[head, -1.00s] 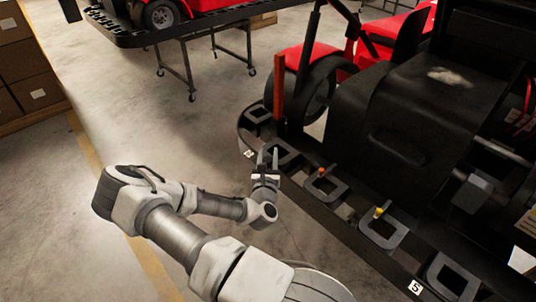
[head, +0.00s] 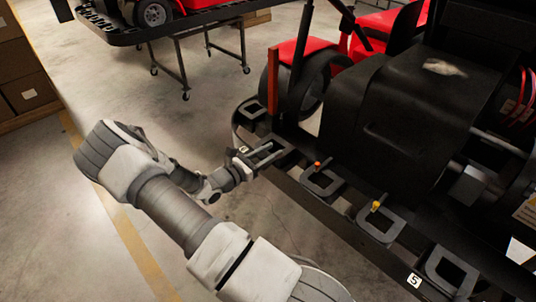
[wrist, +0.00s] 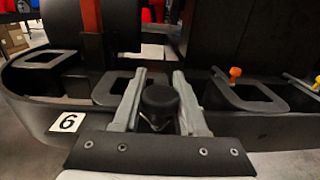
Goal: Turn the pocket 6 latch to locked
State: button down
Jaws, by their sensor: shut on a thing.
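My gripper (head: 268,154) reaches in from the left at the edge of the black kart stand. Its two fingers also show in the wrist view (wrist: 160,80), shut on a dark round-topped knob (wrist: 160,106). The knob stands by the pocket beside the white label 6 (wrist: 68,122), and I take it for the pocket 6 latch. That label also shows in the head view (head: 243,149). The square grey frame of pocket 6 (wrist: 108,90) is partly hidden behind the left finger. Whether the latch is locked cannot be told.
To the right along the rail are an orange-tipped latch (wrist: 235,74) and a yellow-tipped latch (head: 376,206) by other pockets. A red post (head: 273,82) and the kart's black body (head: 410,110) rise behind. The concrete floor at the left is open.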

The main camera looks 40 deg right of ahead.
jog(key=m+g+b, duration=0.1)
jog(key=m+g, duration=0.1)
jog(key=g, duration=0.2)
jog(key=s+m+g+y+b, duration=0.1)
jog(key=m+g+b, duration=0.1)
jog(key=m+g, duration=0.1)
jog(key=shift+s+f+g+y+b, duration=0.2)
jog(key=shift+g+y+b, duration=0.1)
jog(key=shift+g, duration=0.3)
jog(key=shift+s+a+r+m+g+y+b, duration=0.1)
jog(key=shift+s+a+m+g+y+b, duration=0.1)
jog(key=shift+m+g+y+b, duration=0.6)
jog(key=shift+s+a+r+m+g+y+b, duration=0.15)
jog(key=shift+m+g+y, duration=0.35)
jog(key=shift+m+g, duration=0.55)
jog(key=shift+g, duration=0.35)
jog(key=shift+c, duration=2.2)
grip_release()
jog(key=b+v, duration=0.1)
jog(key=v, duration=1.6)
jog(key=shift+r, duration=0.2)
jog(key=shift+w+a, duration=0.1)
